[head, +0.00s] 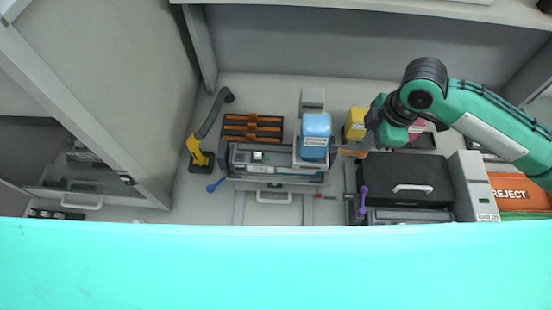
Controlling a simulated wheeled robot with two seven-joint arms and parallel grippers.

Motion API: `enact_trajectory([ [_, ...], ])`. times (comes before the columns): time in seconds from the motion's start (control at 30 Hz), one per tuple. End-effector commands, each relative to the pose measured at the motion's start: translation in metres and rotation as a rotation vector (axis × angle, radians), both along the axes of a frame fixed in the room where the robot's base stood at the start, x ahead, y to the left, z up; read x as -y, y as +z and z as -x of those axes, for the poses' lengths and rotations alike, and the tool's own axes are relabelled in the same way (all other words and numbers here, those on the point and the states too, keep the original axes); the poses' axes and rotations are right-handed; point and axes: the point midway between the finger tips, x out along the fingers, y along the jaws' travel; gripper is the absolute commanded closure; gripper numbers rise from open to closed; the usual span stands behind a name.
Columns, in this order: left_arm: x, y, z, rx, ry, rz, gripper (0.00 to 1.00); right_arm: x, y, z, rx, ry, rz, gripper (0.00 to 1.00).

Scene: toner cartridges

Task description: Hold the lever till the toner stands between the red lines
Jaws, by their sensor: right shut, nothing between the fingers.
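A blue toner bottle (316,126) with a white label stands upright in a grey filling machine (260,157) in the middle of the bench. An orange part, perhaps the lever (349,152), sticks out on the machine's right side. My right gripper (362,146) is shut and empty at this orange part, just right of the bottle. I cannot tell whether it touches the part. The toner level and the red lines are too small to make out. My left gripper is not in view.
A rack with orange bars (252,128) and a yellow-and-grey hand tool (200,150) stand left. A yellow box (355,122) stands behind my right gripper. A black case (405,180), a grey box (474,185) and an orange REJECT bin (515,190) stand right. A turquoise surface fills the front.

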Motion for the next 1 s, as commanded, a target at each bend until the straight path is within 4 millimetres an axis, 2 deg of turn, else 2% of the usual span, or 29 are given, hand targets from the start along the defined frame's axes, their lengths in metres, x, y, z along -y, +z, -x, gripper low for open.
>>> enact_trajectory([
  [0.53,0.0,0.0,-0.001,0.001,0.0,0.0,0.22,0.0,-0.001,0.0,0.0,0.0,0.0,1.0],
  [1.0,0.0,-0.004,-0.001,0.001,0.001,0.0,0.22,0.0,-0.014,0.0,-0.001,0.0,-0.001,1.0],
])
